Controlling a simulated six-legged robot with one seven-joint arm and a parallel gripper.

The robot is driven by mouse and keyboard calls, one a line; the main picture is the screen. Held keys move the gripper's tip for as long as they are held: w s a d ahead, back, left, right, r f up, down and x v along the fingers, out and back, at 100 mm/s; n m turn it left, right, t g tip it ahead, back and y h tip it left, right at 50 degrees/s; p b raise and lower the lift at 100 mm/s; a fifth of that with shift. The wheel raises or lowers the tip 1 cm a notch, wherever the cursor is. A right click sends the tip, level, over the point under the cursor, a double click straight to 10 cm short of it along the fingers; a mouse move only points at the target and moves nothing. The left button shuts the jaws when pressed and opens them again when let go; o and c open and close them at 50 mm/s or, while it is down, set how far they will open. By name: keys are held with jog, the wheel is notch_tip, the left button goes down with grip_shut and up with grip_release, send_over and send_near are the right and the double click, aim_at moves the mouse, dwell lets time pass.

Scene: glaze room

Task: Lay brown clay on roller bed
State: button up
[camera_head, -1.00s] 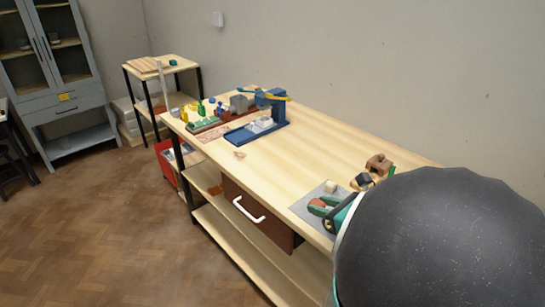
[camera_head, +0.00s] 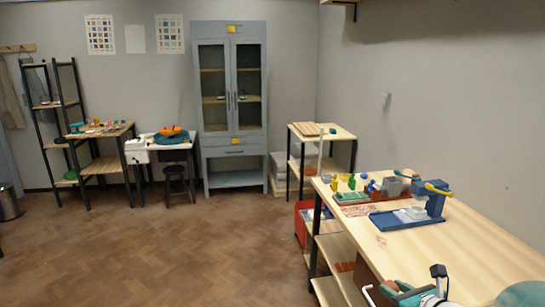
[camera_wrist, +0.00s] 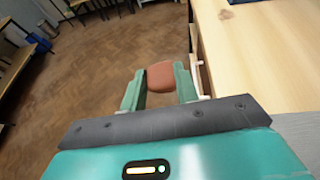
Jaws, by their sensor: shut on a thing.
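My gripper (camera_wrist: 160,82) is shut on a reddish-brown lump of clay (camera_wrist: 161,75), which sits between its green fingers in the wrist view. The clay is held over the floor, just left of the table's edge in that view. In the head view, my gripper (camera_head: 403,291) shows small at the bottom, partly cut off. A blue machine (camera_head: 428,201) with a yellow-tipped handle and a flat blue bed (camera_head: 381,220) stands on the wooden table; it looks like the roller. A pale block lies on its bed. The gripper is apart from it, at the near side.
The wooden table (camera_head: 470,245) has bare room in front of the blue machine. Small coloured tools and a green tray (camera_head: 351,198) crowd its far end. A small shelf stand (camera_head: 322,135), a grey cabinet (camera_head: 233,180) and a black stool (camera_head: 179,186) stand beyond. The floor between is open.

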jog(key=w+a+f, duration=0.3)
jog(key=w+a, duration=0.1)
jog(key=a, duration=0.5)
jog(key=w+a+f+n+y, duration=0.1)
jog(key=w+a+f, duration=0.2)
jog(key=a, duration=0.6)
jog(key=w, duration=0.2)
jog(key=shift+w+a, duration=0.3)
